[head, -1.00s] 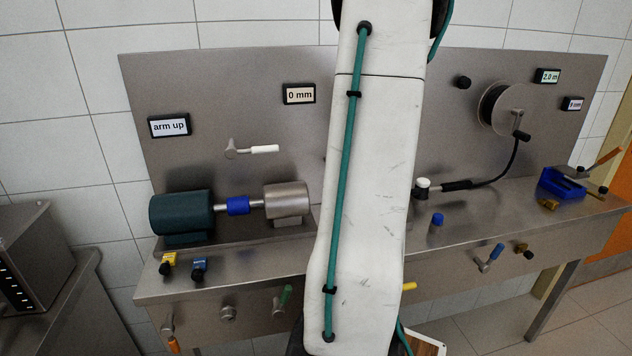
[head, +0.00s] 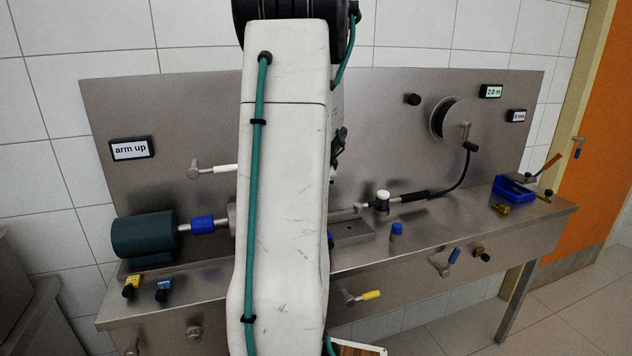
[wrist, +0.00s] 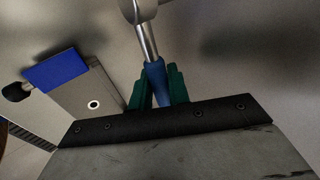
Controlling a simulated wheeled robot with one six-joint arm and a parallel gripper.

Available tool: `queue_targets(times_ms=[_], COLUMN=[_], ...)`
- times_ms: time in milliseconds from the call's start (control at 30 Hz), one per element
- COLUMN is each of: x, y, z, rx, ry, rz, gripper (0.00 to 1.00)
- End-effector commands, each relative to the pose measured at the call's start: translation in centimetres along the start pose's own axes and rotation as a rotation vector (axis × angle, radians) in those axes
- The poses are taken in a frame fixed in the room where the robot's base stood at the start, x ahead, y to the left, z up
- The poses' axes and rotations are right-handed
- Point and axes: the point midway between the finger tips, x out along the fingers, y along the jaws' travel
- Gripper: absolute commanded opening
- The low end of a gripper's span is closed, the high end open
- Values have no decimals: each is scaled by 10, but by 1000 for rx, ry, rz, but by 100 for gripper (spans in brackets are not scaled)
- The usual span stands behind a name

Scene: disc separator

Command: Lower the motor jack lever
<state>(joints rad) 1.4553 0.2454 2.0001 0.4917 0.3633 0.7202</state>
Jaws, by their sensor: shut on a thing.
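In the wrist view, my gripper (wrist: 158,88) has its green fingers shut on the blue grip of a lever (wrist: 154,72). The lever's metal shaft runs up to a round metal hub (wrist: 138,10) at the top edge. No label shows on it, so I cannot tell from the pictures which lever it is. In the head view, my arm hides the gripper and the held lever. The dark green motor (head: 145,235) stands at the left of the bench, joined by a shaft with a blue coupling (head: 203,225) to a part hidden behind my arm.
A yellow-handled lever (head: 365,296) and a blue-handled one (head: 448,262) are on the bench front. A reel (head: 452,118) and blue tray (head: 513,190) are at right. A blue-ended grey block (wrist: 95,95) is beside my gripper.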

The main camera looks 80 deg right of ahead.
Motion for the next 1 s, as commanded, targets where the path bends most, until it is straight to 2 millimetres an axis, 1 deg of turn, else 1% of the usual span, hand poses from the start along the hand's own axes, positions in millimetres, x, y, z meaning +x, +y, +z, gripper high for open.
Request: queue_targets(times_ms=[33, 67, 100, 367, 467, 567, 800, 900, 1000], x=[-1, -1, -1, -1, -6, -19, -60, -72, -78], y=[0, 0, 0, 0, -1, -1, 0, 0, 1], z=[-3, -3, -2, 2, 2, 1, -1, -2, -2], rx=[1, 1, 0, -3, -3, -4, -1, -1, -1], ry=[5, 5, 4, 0, 0, 1, 3, 3, 2], rz=[-2, -2, -2, -1, -3, -4, -3, -3, -1], gripper=[0, 26, 37, 38, 38, 38, 38, 38, 38])
